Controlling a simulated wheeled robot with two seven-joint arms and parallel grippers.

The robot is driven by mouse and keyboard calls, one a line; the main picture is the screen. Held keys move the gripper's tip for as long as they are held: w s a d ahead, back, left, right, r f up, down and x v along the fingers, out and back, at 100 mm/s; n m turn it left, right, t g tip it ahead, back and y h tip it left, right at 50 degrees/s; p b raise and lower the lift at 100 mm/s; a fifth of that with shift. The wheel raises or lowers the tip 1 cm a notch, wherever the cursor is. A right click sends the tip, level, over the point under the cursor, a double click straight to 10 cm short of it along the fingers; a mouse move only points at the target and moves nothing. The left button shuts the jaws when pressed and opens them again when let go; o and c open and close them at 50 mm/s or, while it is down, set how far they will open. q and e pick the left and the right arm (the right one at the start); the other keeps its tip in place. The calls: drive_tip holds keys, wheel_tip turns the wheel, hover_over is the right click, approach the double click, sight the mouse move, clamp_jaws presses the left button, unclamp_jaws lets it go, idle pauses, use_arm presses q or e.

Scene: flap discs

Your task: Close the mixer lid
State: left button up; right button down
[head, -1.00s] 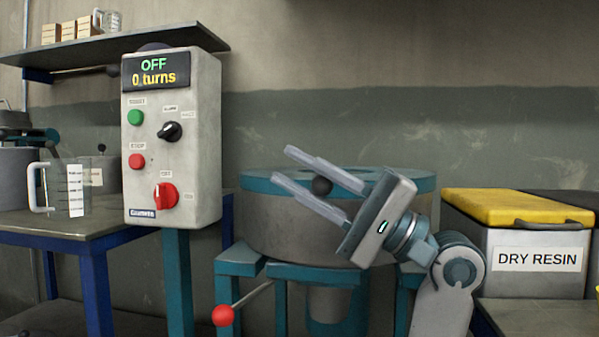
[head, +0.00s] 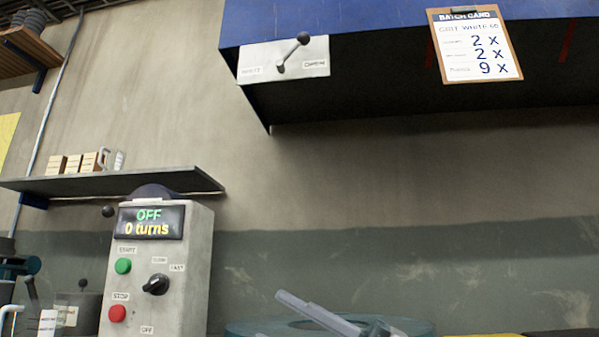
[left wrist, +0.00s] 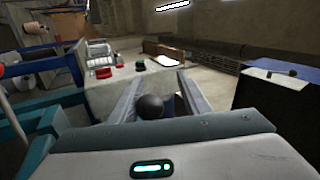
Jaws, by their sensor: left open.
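The top of the mixer (head: 248,328), with a blue rim, shows only as a strip at the bottom edge of the head view. Its drum is cut off, and I cannot tell from this strip how the lid sits. My left gripper (head: 303,307) reaches over this top, with one pale finger clear and the rest cut off. In the left wrist view my left gripper (left wrist: 160,85) is open. A black ball knob (left wrist: 150,107) shows between its two fingers, with gaps beside it. My right gripper is in neither view.
The grey control box (head: 190,265) reads OFF and 0 turns and stands left of the mixer. A blue hood (head: 350,25) with a lever plate (head: 260,62) and a batch card (head: 475,45) hangs above. A shelf (head: 120,182) is at left. The wall space between is clear.

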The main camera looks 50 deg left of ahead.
use_arm(q)
drive_tip(key=w+a+r+m+t+p, duration=0.1)
drive_tip(key=w+a+r+m+p, duration=0.1)
drive_tip(key=r+p, duration=0.4)
drive_tip(key=w+a+r+m+t+y+p, duration=0.1)
drive_tip(key=w+a+r+m+t+p, duration=0.1)
drive_tip(key=r+p, duration=0.4)
drive_tip(key=w+a+r+m+t+y+p, duration=0.1)
drive_tip(key=r+m+p, duration=0.4)
drive_tip(key=r, duration=0.9)
drive_tip(key=w+a+t+p, duration=0.1)
drive_tip(key=w, duration=0.1)
drive_tip(key=shift+w+a+r+p, duration=0.2)
drive_tip(key=shift+w+p, duration=0.1)
drive_tip(key=shift+p, duration=0.1)
drive_tip(key=shift+f, duration=0.1)
drive_tip(key=w+b+v, duration=0.1)
drive_tip(key=b+v, duration=0.2)
drive_tip(key=v, duration=1.7)
drive_tip(key=shift+a+f, duration=0.4)
idle(0.4)
drive_tip(key=shift+s, duration=0.1)
idle(0.7)
